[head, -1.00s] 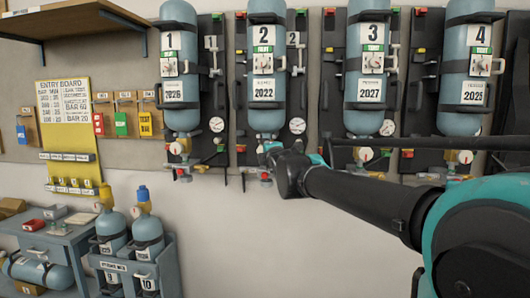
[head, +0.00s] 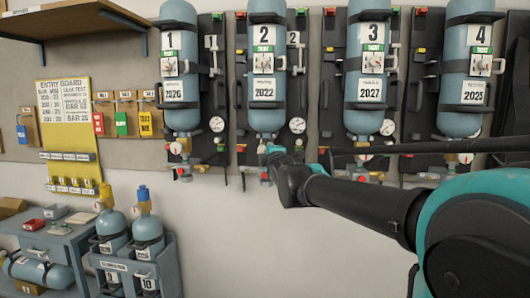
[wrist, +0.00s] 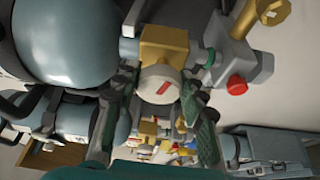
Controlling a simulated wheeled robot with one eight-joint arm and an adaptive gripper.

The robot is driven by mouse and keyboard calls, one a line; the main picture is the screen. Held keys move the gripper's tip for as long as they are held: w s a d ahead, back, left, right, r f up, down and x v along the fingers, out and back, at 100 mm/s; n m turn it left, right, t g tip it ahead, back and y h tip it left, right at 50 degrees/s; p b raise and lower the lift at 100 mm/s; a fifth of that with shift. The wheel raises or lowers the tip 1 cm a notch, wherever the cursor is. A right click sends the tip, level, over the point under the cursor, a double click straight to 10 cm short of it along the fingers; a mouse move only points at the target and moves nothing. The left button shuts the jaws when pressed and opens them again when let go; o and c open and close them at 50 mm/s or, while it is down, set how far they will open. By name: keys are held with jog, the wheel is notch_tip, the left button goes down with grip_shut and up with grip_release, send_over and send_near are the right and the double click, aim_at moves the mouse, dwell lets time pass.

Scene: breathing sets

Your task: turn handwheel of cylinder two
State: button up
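Cylinder two (head: 266,112), blue-grey with a "2" label and "2022", hangs on the wall rack in the head view. My gripper (head: 272,149) is just below its lower end and hides its valve there. In the wrist view the handwheel (wrist: 158,84), a pale round knob with a red mark, sits under a brass valve block (wrist: 163,42). My gripper (wrist: 157,100) has one dark finger on each side of the handwheel. The fingers look apart from its rim, with small gaps, so it appears open. The cylinder's rounded end (wrist: 70,40) fills the upper left.
Cylinder one (head: 181,110) hangs to the left, cylinder three (head: 368,105) to the right. A pressure gauge (head: 297,125) is beside cylinder two. In the wrist view a red knob (wrist: 237,85) and green fitting (wrist: 210,57) are right of the handwheel.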

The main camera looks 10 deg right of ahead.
jog(key=o, duration=0.4)
jog(key=shift+o, duration=0.2)
jog(key=s, duration=1.2)
jog(key=shift+d+f, duration=0.2)
jog(key=shift+d, duration=0.25)
